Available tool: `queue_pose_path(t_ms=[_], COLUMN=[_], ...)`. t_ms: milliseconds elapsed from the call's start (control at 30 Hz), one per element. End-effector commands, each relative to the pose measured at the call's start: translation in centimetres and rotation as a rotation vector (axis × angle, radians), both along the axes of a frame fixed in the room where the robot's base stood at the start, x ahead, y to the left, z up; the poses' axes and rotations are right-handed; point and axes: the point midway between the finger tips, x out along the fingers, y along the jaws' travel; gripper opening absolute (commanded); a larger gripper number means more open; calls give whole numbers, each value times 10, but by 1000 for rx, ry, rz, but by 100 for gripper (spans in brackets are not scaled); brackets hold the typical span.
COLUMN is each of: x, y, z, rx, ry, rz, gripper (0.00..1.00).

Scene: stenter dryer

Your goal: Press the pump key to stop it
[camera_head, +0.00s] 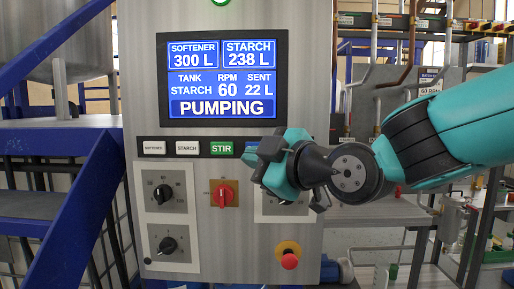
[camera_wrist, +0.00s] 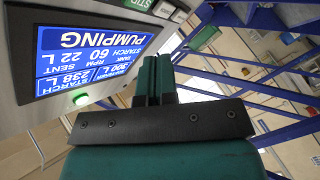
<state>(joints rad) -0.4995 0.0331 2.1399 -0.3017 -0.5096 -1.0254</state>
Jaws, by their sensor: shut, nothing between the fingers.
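The control panel (camera_head: 230,20) has a screen (camera_head: 222,80) that reads PUMPING, tank STARCH, 60 RPM, 22 L sent, softener 300 L and starch 238 L. Below it is a row of keys: white SOFTENER, white STARCH (camera_head: 187,148), green STIR (camera_head: 221,148) and a blue key (camera_head: 252,146), mostly hidden behind my gripper. My gripper (camera_head: 264,162) is shut and empty in front of the row's right end. I cannot tell if it touches the blue key. In the wrist view the shut fingers (camera_wrist: 154,78) show beside the screen (camera_wrist: 85,55), which appears upside down.
Below the keys are black dials (camera_head: 162,193), a red rotary switch (camera_head: 222,194) and a red emergency button (camera_head: 289,261) on a yellow base. Blue stair framing (camera_head: 75,200) stands at the left. Pipes and a bench fill the right.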

Motion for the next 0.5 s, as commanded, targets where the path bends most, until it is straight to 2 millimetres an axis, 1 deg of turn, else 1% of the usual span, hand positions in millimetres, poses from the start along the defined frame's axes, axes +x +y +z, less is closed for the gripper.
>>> queue_pose_path(t_ms=[333, 500], x=[48, 67], y=[-2, -2], z=[3, -2], rx=[0, 0], ry=[4, 2], rz=[-2, 0], gripper=[0, 0])
